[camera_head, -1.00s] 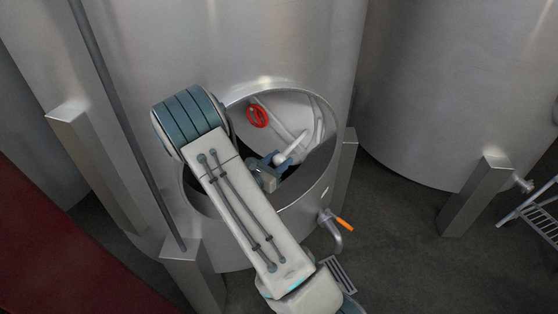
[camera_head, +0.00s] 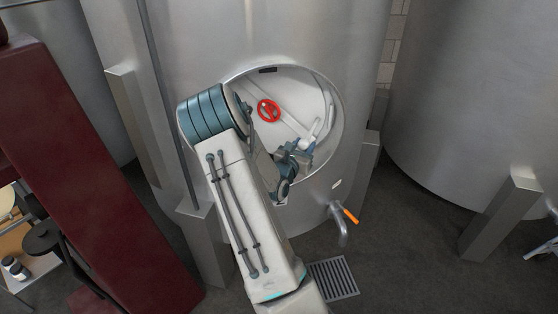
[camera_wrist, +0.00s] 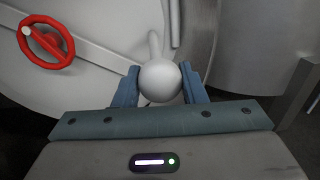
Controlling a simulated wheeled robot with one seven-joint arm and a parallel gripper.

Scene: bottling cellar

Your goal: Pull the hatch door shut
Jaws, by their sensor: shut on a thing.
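The hatch door (camera_head: 290,92) is a pale round plate with a crossbar and a red handwheel (camera_head: 269,111). In the head view it fills most of the round opening in the steel tank. A dark strip shows along the opening's lower left, partly hidden by my arm. My gripper (camera_head: 296,157) is at the door's lower right, shut on the door's pale handle. In the wrist view the handle's round knob (camera_wrist: 160,80) sits between the two blue fingers, and the handwheel (camera_wrist: 46,42) is at the upper left.
An orange-handled tap (camera_head: 343,218) sticks out below the opening, above a floor grate (camera_head: 333,279). Steel legs (camera_head: 501,216) stand around the tanks. A dark red upright panel (camera_head: 75,160) is at the left, close to a small table.

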